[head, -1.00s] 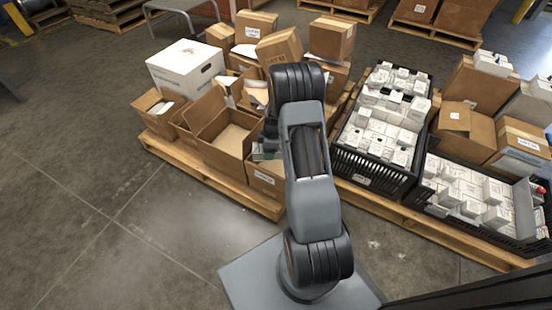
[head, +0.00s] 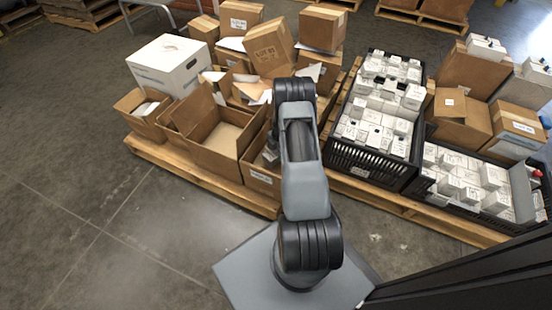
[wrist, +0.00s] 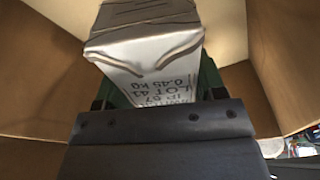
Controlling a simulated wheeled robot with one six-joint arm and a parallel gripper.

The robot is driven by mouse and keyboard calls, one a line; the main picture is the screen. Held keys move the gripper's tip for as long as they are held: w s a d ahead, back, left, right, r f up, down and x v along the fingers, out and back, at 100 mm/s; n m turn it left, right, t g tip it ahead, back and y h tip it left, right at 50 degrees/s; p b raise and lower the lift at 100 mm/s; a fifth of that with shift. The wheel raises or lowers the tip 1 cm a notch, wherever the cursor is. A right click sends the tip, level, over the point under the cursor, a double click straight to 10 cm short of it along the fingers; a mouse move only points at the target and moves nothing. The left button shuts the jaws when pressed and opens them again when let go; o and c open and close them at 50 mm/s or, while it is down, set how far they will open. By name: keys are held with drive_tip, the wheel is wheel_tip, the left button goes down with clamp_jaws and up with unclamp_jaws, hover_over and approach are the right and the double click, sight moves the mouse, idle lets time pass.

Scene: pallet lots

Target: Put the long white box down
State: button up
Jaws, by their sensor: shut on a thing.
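The long white box (wrist: 145,62) is in my gripper (wrist: 155,78) in the wrist view. Its near end carries printed lettering with a lot number and a weight. Dark green fingers show on both sides of it, shut on it. Brown cardboard walls (wrist: 35,75) stand to the left and right of the held box, so it is at or within an open carton. Whether its underside touches anything is hidden. In the head view my arm covers the gripper and the held box, above the open cartons (head: 262,182) on the pallet.
A wooden pallet (head: 205,182) carries open brown cartons (head: 222,138) and a large white box (head: 168,66). Black crates (head: 372,160) full of small white boxes stand to the right. More brown cartons (head: 462,122) are beyond them. The floor at left is clear.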

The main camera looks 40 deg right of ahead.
drive_tip(key=shift+f+b, duration=0.7)
drive_tip(key=shift+f, duration=1.1)
drive_tip(key=shift+f, duration=0.2)
drive_tip(key=o, duration=1.2)
drive_tip(key=shift+r, duration=0.15)
